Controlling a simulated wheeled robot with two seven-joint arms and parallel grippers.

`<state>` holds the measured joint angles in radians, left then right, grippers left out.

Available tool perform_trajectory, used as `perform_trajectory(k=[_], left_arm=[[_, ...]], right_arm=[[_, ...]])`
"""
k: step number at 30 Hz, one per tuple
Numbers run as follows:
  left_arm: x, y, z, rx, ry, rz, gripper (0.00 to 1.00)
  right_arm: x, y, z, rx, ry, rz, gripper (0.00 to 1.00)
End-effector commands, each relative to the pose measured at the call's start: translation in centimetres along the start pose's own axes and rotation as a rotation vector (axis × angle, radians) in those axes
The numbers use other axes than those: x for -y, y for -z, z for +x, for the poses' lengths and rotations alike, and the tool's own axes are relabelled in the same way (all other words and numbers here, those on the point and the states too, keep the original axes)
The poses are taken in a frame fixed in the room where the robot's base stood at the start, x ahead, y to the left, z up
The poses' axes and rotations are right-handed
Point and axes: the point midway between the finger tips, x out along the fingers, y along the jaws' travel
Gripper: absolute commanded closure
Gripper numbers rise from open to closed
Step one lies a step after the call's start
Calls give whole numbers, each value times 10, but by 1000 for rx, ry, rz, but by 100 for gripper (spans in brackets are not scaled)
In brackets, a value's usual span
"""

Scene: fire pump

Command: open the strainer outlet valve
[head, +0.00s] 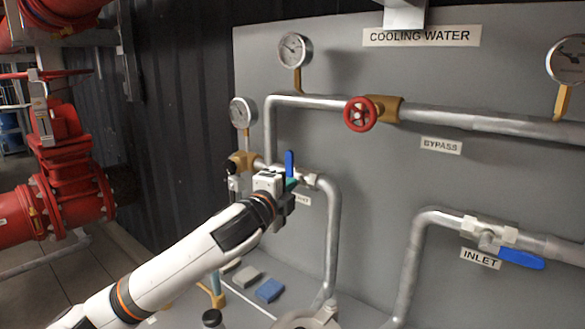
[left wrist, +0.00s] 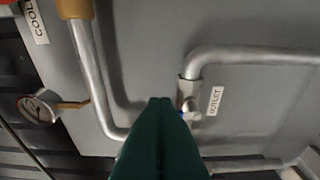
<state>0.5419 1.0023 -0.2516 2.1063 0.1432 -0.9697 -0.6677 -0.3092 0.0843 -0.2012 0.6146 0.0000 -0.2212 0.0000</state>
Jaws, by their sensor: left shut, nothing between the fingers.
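The outlet valve's blue lever (head: 290,163) stands upright, across the short run of pipe, in the head view. My left gripper (head: 291,184) is at the lower part of this lever and hides most of the valve body. In the left wrist view its green fingers (left wrist: 160,102) are shut together and empty. The outlet valve (left wrist: 187,100) shows just right of the fingertips, with a bit of blue beside them. I cannot tell whether the fingers touch the lever. The OUTLET label (left wrist: 215,101) is beside the valve. My right gripper is not in view.
The inlet valve (head: 489,238) with its blue lever (head: 521,259) is at the right. A red bypass handwheel (head: 360,114) is on the upper pipe. A gauge (head: 243,112) and brass fitting (head: 240,161) are close left of the outlet valve. Blue (head: 270,290) and grey blocks lie below.

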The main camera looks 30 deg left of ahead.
Motion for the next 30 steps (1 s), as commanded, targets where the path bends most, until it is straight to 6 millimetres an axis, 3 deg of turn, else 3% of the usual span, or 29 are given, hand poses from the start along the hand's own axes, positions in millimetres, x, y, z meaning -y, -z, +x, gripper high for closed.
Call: perform_trajectory(k=[5, 17, 22, 30], left_arm=[[-4, 0, 22, -1, 1, -5, 100], [-4, -1, 100, -1, 1, -3, 100], [-1, 26, 104, -2, 4, 1, 100], [0, 39, 107, 0, 1, -1, 100]], right_arm=[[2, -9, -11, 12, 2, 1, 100], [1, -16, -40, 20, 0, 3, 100], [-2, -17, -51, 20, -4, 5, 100], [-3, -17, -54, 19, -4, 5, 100]])
